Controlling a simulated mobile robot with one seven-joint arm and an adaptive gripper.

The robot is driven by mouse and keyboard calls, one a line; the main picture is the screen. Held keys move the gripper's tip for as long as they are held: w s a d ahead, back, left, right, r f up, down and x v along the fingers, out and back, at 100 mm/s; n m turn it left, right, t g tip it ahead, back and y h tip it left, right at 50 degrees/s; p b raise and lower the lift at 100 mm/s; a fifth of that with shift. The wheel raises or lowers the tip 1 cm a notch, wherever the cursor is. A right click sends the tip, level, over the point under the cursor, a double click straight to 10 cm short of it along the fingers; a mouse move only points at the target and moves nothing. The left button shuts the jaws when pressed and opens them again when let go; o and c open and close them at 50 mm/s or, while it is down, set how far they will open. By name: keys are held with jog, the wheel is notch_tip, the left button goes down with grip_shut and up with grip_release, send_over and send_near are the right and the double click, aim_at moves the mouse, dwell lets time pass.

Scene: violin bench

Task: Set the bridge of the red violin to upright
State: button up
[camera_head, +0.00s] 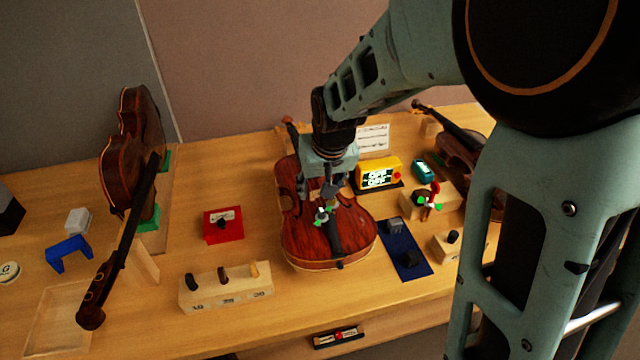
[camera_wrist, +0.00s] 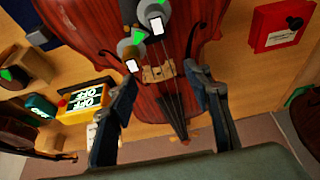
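The red violin (camera_head: 299,244) lies face up on the bench, its neck pointing away. In the wrist view its red top (camera_wrist: 85,22) fills the upper middle. My gripper (camera_head: 320,192) is over the violin, pointing down. In the wrist view my gripper (camera_wrist: 160,76) is open, one finger on each side of the bridge, with visible gaps. In the head view the bridge is mostly hidden by the gripper.
Two grey knobs with green arrows (camera_wrist: 131,50) are close beside the bridge. A yellow OFF display (camera_head: 378,174) and blue mat (camera_head: 397,238) lie right of the violin. A red box (camera_head: 222,225) and a wooden block with pegs (camera_head: 226,290) lie left.

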jog(key=c, duration=1)
jog(key=shift+w+r+g+p, duration=0.1)
jog(key=shift+r+g+p, duration=0.2)
jog(key=shift+p, duration=0.55)
jog(key=shift+w+f+g+p, duration=0.25)
jog(key=shift+g+p, duration=0.15)
jog(key=shift+p, duration=0.25)
jog(key=shift+s, duration=0.1)
jog(key=o, duration=1.2)
jog(key=v, duration=1.2)
jog(key=shift+a, duration=0.25)
